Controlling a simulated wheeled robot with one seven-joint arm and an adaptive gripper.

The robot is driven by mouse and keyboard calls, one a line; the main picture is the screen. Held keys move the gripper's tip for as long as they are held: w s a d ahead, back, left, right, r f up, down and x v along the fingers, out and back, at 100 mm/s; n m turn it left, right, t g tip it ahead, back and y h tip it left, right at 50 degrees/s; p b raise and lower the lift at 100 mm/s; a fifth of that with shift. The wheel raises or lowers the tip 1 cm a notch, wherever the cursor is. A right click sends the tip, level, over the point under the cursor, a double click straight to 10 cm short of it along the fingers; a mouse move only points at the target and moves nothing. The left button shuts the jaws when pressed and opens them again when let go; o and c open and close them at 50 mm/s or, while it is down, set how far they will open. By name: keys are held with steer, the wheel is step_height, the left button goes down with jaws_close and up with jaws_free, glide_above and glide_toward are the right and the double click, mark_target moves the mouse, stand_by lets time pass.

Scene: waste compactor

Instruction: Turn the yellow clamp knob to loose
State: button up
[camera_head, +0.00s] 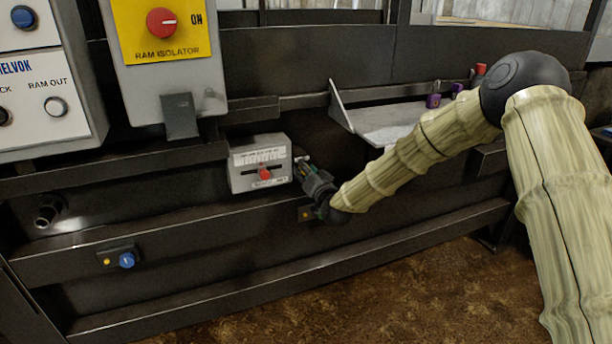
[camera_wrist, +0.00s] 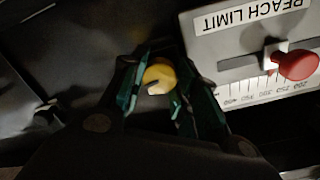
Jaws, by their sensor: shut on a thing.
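In the head view my gripper (camera_head: 314,186) is at the dark lower rail, just right of the grey reach limit box. The knob is not clearly visible there, and its turned position is hard to read.
The reach limit box (camera_head: 245,178) with a red slider knob (camera_head: 265,174) sits close beside my gripper; it also shows in the wrist view (camera_wrist: 230,48). A blue knob (camera_head: 126,260) is on the rail to the left. A grey shelf (camera_head: 385,117) is above right.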

steer(key=shift+m+b, duration=0.4)
steer(key=shift+m, duration=0.7)
steer(key=o, duration=1)
steer(key=shift+d, duration=0.1)
steer(key=shift+o, duration=0.2)
steer(key=v, duration=1.2)
